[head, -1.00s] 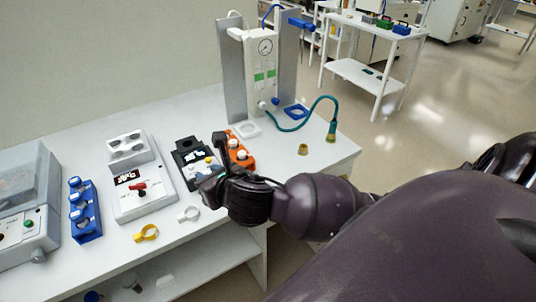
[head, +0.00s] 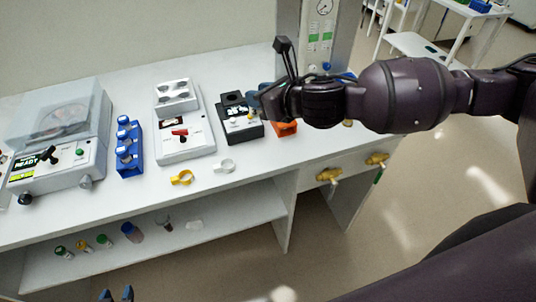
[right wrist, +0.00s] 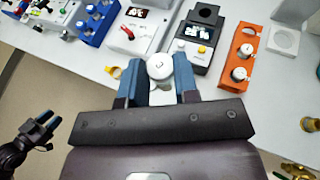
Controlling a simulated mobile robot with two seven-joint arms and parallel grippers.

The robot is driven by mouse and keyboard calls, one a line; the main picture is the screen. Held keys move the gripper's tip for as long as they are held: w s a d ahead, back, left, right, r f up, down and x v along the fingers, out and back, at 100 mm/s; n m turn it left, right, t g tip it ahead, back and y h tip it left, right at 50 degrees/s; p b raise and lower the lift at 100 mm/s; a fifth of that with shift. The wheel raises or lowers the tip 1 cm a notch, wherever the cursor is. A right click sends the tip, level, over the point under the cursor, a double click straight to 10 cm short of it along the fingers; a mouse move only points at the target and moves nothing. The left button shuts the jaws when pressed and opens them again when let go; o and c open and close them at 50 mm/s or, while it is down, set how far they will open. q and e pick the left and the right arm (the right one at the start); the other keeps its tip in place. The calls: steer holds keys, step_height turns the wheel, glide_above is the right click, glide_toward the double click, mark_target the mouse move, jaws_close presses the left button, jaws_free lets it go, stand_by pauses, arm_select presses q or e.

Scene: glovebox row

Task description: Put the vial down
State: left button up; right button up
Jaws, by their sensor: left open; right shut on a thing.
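The vial (right wrist: 159,68) has a white cap and sits between the blue fingers of my right gripper (right wrist: 159,80) in the right wrist view. That gripper is shut on it, above the bench front. In the head view my right gripper (head: 262,97) is seen edge-on near the black device, and the vial cannot be made out. An orange rack (right wrist: 230,79) with white-capped vials stands to the right in the wrist view; my right arm mostly hides it in the head view. My left gripper (head: 117,294) is open and empty at the bottom edge, in front of the bench.
The black device (head: 240,124), a white device with a red lever (head: 185,146), a blue vial rack (head: 129,160) and a lidded machine (head: 58,150) line the bench (head: 150,195). Yellow (head: 181,178) and white (head: 224,166) rings lie near the front. A lower shelf holds small bottles.

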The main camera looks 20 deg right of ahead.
steer(key=n+y, duration=0.1)
steer(key=w+r+n+g+y, duration=0.1)
steer(key=shift+w+a+r+n+g+y, duration=0.1)
steer(key=shift+a+n+g+y, duration=0.2)
steer(key=shift+a, duration=0.1)
steer(key=shift+w+d+n+g+y, duration=0.2)
steer(key=shift+w+n+g+y, duration=0.1)
steer(key=shift+n+g+y, duration=0.4)
steer(key=shift+w+d+n+g+y, duration=0.5)
steer(key=shift+w+d+n+g, duration=0.35)
steer(key=shift+d, duration=1.55)
steer(key=shift+f+b, duration=2.2)
steer(key=shift+f, duration=7.8)
